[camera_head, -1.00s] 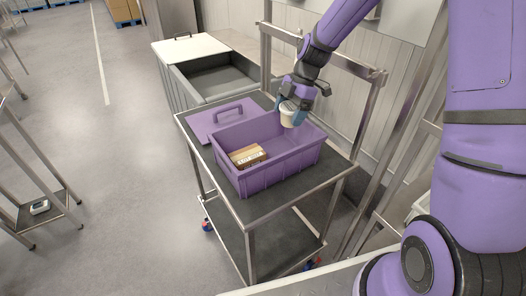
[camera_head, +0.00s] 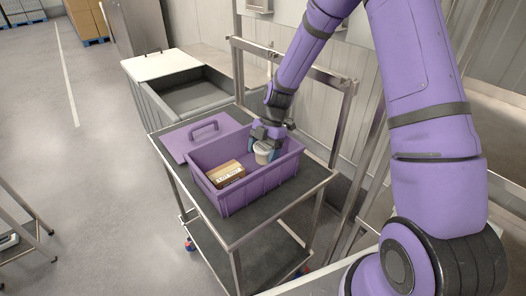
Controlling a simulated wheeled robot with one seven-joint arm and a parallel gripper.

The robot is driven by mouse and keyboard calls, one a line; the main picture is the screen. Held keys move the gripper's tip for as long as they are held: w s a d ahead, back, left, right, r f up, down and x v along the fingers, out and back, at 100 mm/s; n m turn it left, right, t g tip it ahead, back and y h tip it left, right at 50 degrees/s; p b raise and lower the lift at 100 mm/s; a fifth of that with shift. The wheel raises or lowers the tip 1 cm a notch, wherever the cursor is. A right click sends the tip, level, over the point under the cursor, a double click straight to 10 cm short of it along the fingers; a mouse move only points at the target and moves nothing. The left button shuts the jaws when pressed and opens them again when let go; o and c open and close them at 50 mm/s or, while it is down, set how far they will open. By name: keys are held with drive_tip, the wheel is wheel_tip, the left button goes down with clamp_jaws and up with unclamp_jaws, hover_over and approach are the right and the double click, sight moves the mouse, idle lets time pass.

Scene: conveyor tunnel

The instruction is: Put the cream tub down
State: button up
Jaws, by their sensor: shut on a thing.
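The cream tub (camera_head: 262,155) is a small pale round tub. My gripper (camera_head: 263,146) is shut on it from above and holds it at the back right part of the purple crate (camera_head: 259,187), lower than the crate's rear rim. The tub looks upright. I cannot tell whether it touches the crate floor, since the front wall and my gripper hide part of the inside.
A brown cardboard box (camera_head: 226,174) lies in the left part of the crate. The purple lid (camera_head: 203,136) with a handle lies behind it on the cart (camera_head: 290,205). A grey bin (camera_head: 200,95) stands behind the cart. Metal posts rise at the right.

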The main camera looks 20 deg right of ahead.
drive_tip(key=shift+f, duration=0.65)
drive_tip(key=o, duration=1.3)
drive_tip(key=shift+r, duration=0.1)
drive_tip(key=shift+r, duration=0.6)
drive_tip(key=v, duration=1.2)
